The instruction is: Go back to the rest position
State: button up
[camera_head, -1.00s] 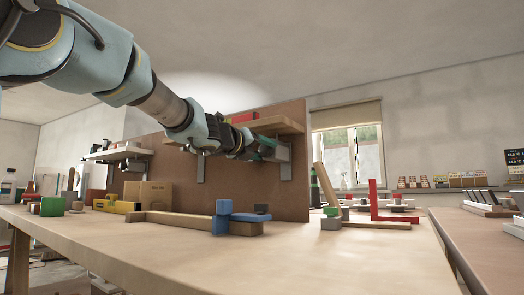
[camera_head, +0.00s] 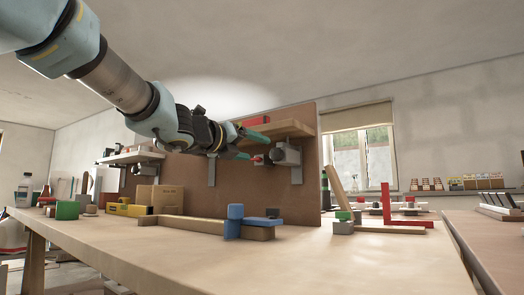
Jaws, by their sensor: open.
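My gripper (camera_head: 260,147) is at the end of my arm, which reaches in from the upper left. Its two greenish fingers are spread apart, with nothing seen between them. It is in the air above the workbench (camera_head: 200,255), in front of the brown upright panel (camera_head: 240,193) and close to the wooden shelf (camera_head: 285,131). A red block (camera_head: 256,121) lies on that shelf, just above the fingers. Whether the fingers touch the shelf I cannot tell.
On the bench stand blue blocks (camera_head: 235,221) by a long wooden bar (camera_head: 190,222), a green block (camera_head: 67,210), a cardboard box (camera_head: 168,196) and a red L-shaped piece (camera_head: 388,208). The bench front is clear. A second table (camera_head: 475,238) stands at the right.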

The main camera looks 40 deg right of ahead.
jog(key=shift+s+a, duration=0.15)
jog(key=shift+a, duration=0.35)
